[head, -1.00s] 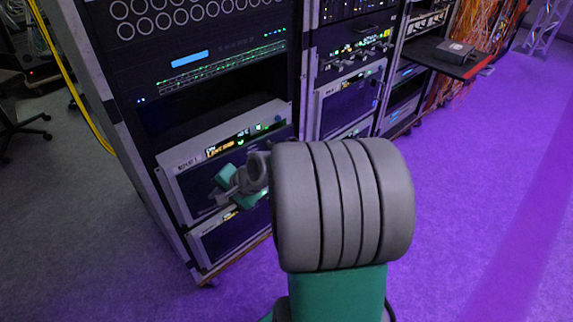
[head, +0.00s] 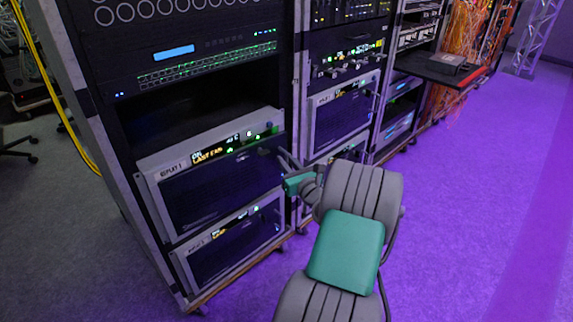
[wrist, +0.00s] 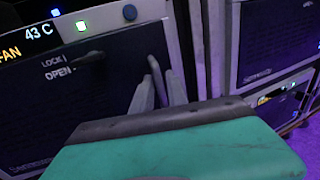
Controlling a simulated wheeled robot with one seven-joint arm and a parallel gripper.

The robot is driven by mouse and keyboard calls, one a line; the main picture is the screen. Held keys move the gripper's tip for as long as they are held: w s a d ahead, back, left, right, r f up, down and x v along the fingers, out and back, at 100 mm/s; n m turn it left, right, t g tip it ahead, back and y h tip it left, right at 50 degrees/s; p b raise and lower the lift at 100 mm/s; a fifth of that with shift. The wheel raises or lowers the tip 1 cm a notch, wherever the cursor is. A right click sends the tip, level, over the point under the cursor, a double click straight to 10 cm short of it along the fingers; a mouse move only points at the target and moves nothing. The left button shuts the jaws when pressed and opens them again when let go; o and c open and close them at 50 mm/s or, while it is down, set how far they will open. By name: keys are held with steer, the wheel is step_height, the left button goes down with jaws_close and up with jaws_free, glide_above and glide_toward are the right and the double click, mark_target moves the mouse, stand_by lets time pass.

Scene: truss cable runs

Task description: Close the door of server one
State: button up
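Server one, labelled REPLAY 1 (head: 172,168), is the upper of two similar grey units low in the left rack. Its dark front door (head: 218,192) sits below a strip with a lit display; I cannot tell if it stands slightly ajar. In the wrist view the door (wrist: 95,105) fills the left, with LOCK and OPEN markings near its upper right. My gripper (head: 284,157) is at the door's right edge. Its two grey fingers (wrist: 151,72) point at the door's upper right area; contact and the gap between their tips are unclear.
A second similar unit (head: 232,238) sits directly below. Another rack with a similar unit (head: 340,115) stands to the right. The purple-lit floor (head: 470,210) is clear on the right.

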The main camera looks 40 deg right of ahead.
steer(key=shift+c, duration=0.6)
jaws_close()
stand_by(0.8)
